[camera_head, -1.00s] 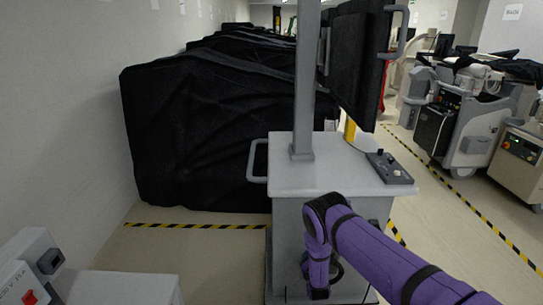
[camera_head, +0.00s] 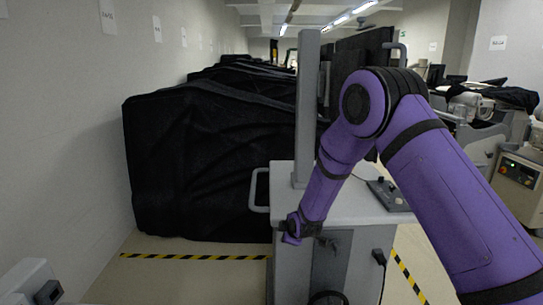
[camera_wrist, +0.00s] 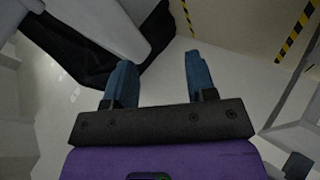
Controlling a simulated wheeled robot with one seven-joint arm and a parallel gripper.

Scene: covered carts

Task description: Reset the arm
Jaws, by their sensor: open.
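My purple arm (camera_head: 415,140) is bent with its elbow high at the right of the head view. Its forearm slopes down to the left across the front of a grey cart. My gripper (camera_wrist: 160,75) is open in the wrist view, its two blue fingers well apart with nothing between them. In the head view the wrist end hangs by the cart's front left edge; the fingers are too small to make out there. I cannot tell whether it touches the cart.
The grey cart (camera_head: 345,205) carries an upright post (camera_head: 307,110) and a small control box (camera_head: 388,195). Black-covered equipment (camera_head: 200,165) stands behind it, along the white wall (camera_head: 60,130). Striped floor tape (camera_head: 190,257) runs at left. More machines (camera_head: 517,175) stand at right.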

